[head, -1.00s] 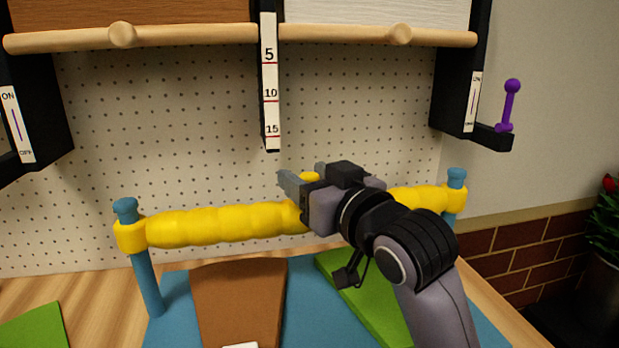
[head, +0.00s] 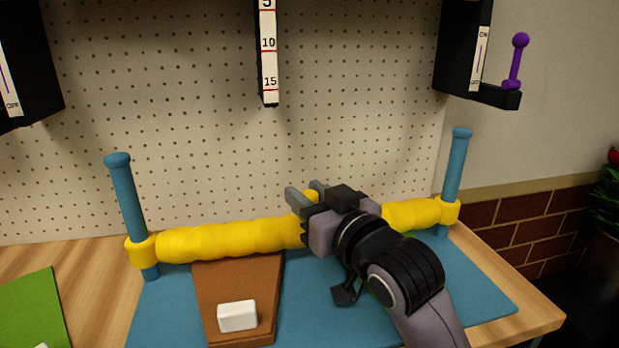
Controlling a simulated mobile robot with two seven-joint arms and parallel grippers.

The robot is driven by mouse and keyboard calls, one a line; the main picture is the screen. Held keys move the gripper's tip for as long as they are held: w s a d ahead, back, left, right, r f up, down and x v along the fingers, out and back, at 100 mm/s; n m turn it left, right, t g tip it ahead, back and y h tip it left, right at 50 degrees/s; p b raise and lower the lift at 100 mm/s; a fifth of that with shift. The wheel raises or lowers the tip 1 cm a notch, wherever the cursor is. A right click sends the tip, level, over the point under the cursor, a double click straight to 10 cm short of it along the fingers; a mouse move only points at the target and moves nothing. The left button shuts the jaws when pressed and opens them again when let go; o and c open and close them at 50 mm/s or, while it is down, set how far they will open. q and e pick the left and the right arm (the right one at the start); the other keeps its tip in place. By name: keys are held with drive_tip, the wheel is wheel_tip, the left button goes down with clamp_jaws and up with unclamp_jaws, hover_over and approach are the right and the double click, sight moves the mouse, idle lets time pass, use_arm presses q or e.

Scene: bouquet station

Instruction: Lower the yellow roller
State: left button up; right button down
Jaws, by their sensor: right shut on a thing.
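The yellow roller (head: 225,241) is a lumpy horizontal bar with a ring at each end. Its rings sit around two blue posts, the left post (head: 124,195) and the right post (head: 457,165). The roller is low on the posts, close above the blue mat (head: 310,290); most of each post rises above its ring. My right gripper (head: 307,195) is shut on the roller right of its middle, and my wrist hides that stretch. Whether the roller touches the mat or board is unclear. My left gripper is not in view.
A brown board (head: 215,285) with a white block (head: 237,316) lies on the mat under the roller. A green sheet (head: 35,310) lies at the left. A pegboard (head: 200,120) stands behind, with a hanging scale (head: 268,55) and a purple lever (head: 518,60) at right.

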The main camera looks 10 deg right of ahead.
drive_tip(key=c, duration=0.9)
unclamp_jaws()
drive_tip(key=shift+s+d, duration=0.15)
drive_tip(key=shift+s, duration=0.3)
drive_tip(key=v, duration=0.6)
drive_tip(key=shift+s, duration=0.1)
